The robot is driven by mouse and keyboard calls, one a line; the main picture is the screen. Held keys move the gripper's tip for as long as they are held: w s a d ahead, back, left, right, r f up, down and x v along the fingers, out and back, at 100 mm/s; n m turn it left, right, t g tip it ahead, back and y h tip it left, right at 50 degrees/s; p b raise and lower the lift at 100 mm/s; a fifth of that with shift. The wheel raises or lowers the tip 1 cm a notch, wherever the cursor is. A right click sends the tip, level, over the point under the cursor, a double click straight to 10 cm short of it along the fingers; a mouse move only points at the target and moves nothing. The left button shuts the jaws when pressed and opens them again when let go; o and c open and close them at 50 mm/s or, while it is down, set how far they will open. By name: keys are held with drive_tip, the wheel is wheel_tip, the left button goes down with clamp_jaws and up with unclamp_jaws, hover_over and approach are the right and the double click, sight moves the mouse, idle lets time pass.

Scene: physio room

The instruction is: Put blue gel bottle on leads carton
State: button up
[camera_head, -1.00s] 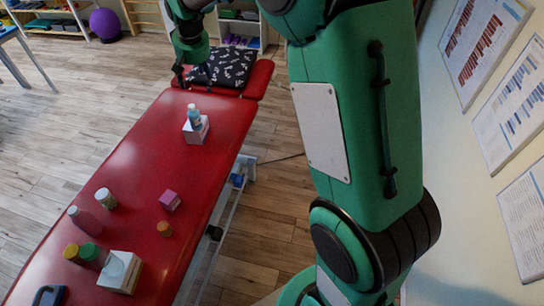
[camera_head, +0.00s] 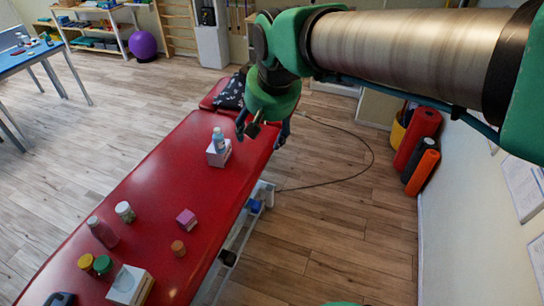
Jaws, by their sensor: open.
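The blue gel bottle (camera_head: 218,138) stands upright on a small white carton (camera_head: 225,156) on the red treatment table (camera_head: 160,187). I take this white carton for the leads carton, though its print is too small to read. My gripper (camera_head: 247,133) is right of the bottle and apart from it in the picture. It is open, with nothing seen between its fingers. The finger tips are small and partly dark in this view.
Nearer on the table are a pink box (camera_head: 186,219), a small brown jar (camera_head: 178,248), a pinkish bottle (camera_head: 103,233), a white-lidded jar (camera_head: 125,211), two jars with coloured lids and a tissue box (camera_head: 129,286).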

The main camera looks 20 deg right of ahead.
drive_tip(key=s+f, duration=0.4)
drive_tip(key=s, duration=1.2)
drive_tip(key=shift+s+t, duration=0.3)
drive_tip(key=shift+s, duration=0.1)
